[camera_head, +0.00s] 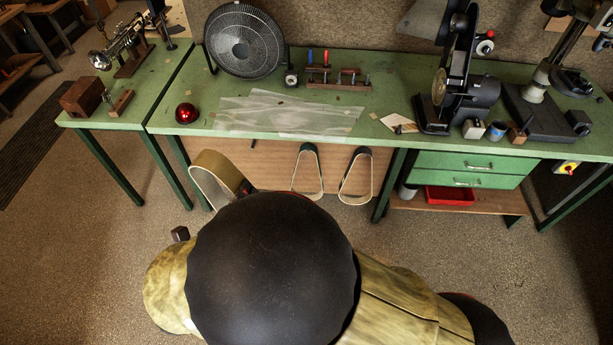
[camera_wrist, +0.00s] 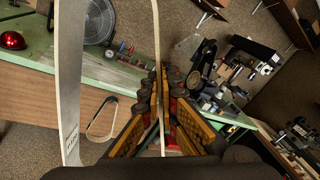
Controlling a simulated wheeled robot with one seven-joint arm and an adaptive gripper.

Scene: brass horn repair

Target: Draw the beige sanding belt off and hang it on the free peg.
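The beige sanding belt (camera_head: 212,178) is a tilted loop in front of the bench, left of the hanging belts. In the wrist view the belt (camera_wrist: 70,80) stretches as two long strands, with small print on the left one. My gripper (camera_wrist: 160,98) is shut on the right strand, which runs between its fingers. In the head view my arm hides most of the gripper. Two belts, a left one (camera_head: 293,178) and a right one (camera_head: 343,185), hang below the bench edge.
The green bench (camera_head: 390,85) carries a fan (camera_head: 243,42), a red dome (camera_head: 186,113), plastic sheets (camera_head: 285,114) and a grinding machine (camera_head: 455,85). Green drawers (camera_head: 470,170) stand to the right.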

